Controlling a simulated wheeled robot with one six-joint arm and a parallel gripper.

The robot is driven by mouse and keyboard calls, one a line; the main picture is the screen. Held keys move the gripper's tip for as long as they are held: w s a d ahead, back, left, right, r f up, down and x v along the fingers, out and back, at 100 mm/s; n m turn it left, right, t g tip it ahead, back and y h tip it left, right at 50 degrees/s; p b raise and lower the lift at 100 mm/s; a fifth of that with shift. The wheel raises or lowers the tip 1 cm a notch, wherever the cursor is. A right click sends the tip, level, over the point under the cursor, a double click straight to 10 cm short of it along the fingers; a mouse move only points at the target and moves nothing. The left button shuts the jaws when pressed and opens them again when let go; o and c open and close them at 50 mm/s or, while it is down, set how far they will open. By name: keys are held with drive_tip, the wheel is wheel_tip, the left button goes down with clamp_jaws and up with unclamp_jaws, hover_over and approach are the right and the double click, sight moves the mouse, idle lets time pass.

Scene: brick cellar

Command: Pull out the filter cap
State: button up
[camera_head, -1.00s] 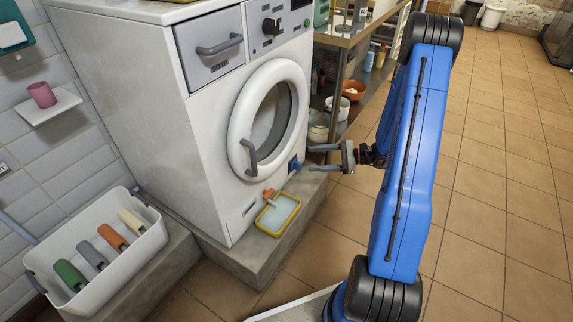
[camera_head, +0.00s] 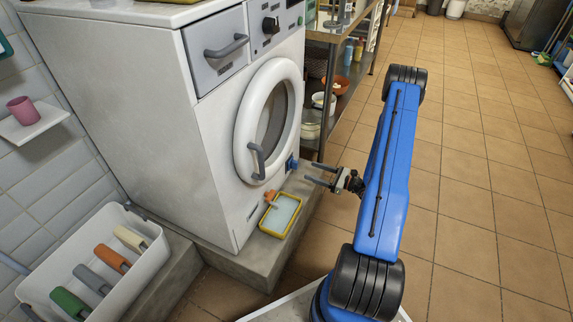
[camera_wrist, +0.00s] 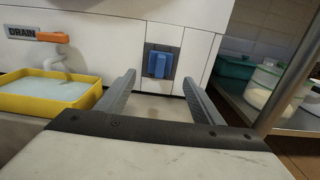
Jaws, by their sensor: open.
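The filter cap (camera_wrist: 158,65) is a blue block with a raised grip, set in a dark square recess low on the washing machine's front. In the head view the blue cap (camera_head: 291,164) shows at the machine's lower right corner. My gripper (camera_head: 308,174) is open and empty, a short way to the right of the cap and apart from it. In the wrist view the two fingers of my gripper (camera_wrist: 160,84) point toward the machine, with the cap straight ahead between them and a little above the fingertips.
A yellow tray (camera_head: 262,228) of water stands on the concrete plinth under an orange drain handle (camera_wrist: 53,37) with a hose. A metal shelf (camera_head: 331,37) with bowls stands right of the machine. A white bin (camera_head: 140,270) holds several coloured-handled items. Open tiled floor lies right.

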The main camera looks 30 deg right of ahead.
sight(297, 166)
drive_tip(key=shift+w+a, duration=0.1)
idle(0.3)
drive_tip(key=shift+x, duration=4.35)
drive_tip(key=shift+c, duration=0.6)
drive_tip(key=c, duration=1.3)
drive_tip(key=shift+v, duration=3)
drive_tip(key=shift+a, duration=0.1)
